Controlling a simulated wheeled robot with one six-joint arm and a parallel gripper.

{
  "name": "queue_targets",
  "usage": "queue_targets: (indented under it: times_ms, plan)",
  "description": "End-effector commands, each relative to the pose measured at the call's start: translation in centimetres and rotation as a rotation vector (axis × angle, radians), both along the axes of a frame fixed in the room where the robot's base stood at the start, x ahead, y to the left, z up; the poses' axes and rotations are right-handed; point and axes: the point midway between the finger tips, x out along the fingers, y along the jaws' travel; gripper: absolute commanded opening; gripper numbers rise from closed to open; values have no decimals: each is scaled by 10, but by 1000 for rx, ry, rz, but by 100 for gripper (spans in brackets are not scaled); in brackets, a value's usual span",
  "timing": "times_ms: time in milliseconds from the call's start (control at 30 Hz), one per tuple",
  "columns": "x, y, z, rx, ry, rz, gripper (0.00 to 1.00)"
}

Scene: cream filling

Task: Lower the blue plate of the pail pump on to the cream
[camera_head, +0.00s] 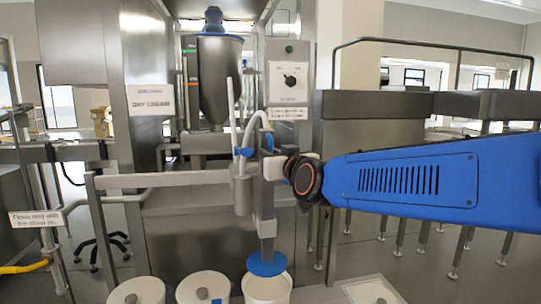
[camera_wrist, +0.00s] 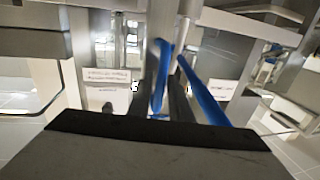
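The blue plate (camera_head: 267,264) hangs at the bottom of the pail pump's grey column (camera_head: 267,215). It is over the mouth of an open white pail (camera_head: 267,290). The plate covers part of the opening, and the cream is not clearly visible. I cannot tell whether the plate touches anything inside. My gripper (camera_wrist: 160,95) reaches in from the right at the upper part of the pump. In the wrist view its dark fingers lie on both sides of the pump's upright, with blue bars beside them. It appears shut on the pump; the contact is partly hidden.
Two white lidded pails (camera_head: 203,287) stand left of the open pail. A steel hopper (camera_head: 220,80) and a control panel with a knob (camera_head: 289,83) stand behind. A steel rail (camera_head: 160,180) runs at left.

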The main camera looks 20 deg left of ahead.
Motion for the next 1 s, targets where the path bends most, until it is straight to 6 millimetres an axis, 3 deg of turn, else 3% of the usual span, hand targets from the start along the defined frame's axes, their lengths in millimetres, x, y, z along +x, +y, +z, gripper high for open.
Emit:
queue_targets:
  times_ms: [67, 300, 367, 700, 833, 1000]
  plan:
    - [0, 0, 0, 0, 0, 0, 0]
    - [0, 0, -5, -1, 0, 0, 0]
    - [0, 0, -15, -4, 2, -1, 0]
    - [0, 0, -102, -5, 2, 0, 0]
    - [0, 0, -119, -4, 4, 0, 0]
    - [-1, 0, -126, -7, 6, 1, 0]
